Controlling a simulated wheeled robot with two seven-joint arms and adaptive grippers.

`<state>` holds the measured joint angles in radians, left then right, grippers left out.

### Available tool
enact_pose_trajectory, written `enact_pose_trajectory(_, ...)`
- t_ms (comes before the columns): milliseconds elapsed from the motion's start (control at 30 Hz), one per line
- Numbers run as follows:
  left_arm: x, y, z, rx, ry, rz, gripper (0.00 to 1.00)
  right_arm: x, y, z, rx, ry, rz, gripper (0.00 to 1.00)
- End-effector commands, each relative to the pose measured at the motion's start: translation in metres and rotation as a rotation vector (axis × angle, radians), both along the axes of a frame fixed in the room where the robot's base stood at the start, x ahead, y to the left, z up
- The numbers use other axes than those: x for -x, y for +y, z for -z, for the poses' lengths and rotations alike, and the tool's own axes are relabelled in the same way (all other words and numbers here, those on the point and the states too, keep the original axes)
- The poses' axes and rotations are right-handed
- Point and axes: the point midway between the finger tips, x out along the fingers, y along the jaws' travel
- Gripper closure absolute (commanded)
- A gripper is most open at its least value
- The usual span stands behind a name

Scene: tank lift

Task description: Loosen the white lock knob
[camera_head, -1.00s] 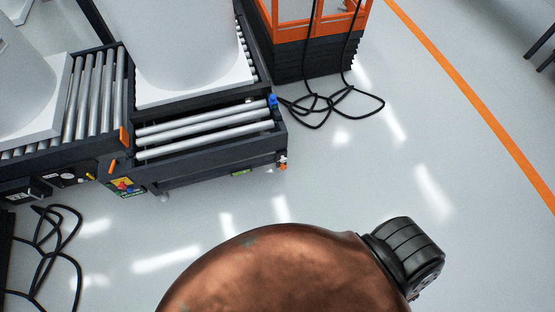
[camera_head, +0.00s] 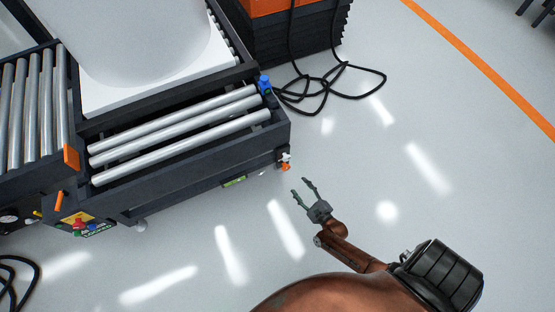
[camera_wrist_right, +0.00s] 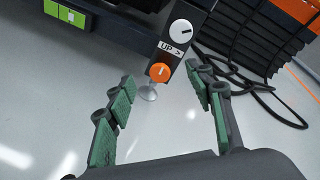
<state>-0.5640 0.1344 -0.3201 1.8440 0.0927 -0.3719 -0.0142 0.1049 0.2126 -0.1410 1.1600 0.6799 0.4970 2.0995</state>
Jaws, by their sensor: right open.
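The white lock knob (camera_wrist_right: 181,31) is a round white dial with a dark mark, on a dark panel above an "UP >" label, in the right wrist view. An orange knob (camera_wrist_right: 160,72) sits below that label. In the head view the white knob (camera_head: 287,157) is a small spot at the right end of the roller frame (camera_head: 200,172), with the orange knob (camera_head: 285,167) under it. My right gripper (camera_head: 302,187) is open and empty, short of the panel and apart from both knobs. Its fingers (camera_wrist_right: 160,80) are spread in the wrist view. My left gripper is not in view.
A large pale tank (camera_head: 150,40) stands on a white pallet on the rollers. Black cables (camera_head: 325,90) lie on the floor beside an orange and black unit (camera_head: 290,35). A blue fitting (camera_head: 264,85) sits on the frame corner. The floor at front right is clear.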

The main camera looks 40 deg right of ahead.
Motion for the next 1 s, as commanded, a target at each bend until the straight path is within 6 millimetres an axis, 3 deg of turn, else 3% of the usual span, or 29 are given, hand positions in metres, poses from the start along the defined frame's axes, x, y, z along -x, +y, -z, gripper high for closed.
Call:
enact_pose_trajectory(33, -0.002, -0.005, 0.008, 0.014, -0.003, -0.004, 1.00, -0.011, -0.004, 0.015, -0.105, -0.051, 0.040, 0.52)
enact_pose_trajectory(200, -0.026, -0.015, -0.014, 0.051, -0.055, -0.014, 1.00, -0.045, -0.015, -0.002, -0.414, -0.235, 0.135, 0.52)
enact_pose_trajectory(333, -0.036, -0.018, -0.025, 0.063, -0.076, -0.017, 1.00, -0.057, -0.019, -0.011, -0.535, -0.306, 0.162, 0.52)
enact_pose_trajectory(467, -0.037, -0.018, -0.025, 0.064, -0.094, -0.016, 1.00, -0.068, -0.022, -0.016, -0.571, -0.329, 0.169, 0.52)
enact_pose_trajectory(800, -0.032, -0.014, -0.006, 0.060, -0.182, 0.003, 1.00, -0.117, -0.034, -0.015, -0.567, -0.325, 0.168, 0.52)
enact_pose_trajectory(1000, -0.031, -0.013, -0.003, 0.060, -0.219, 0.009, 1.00, -0.133, -0.038, -0.016, -0.566, -0.325, 0.168, 0.52)
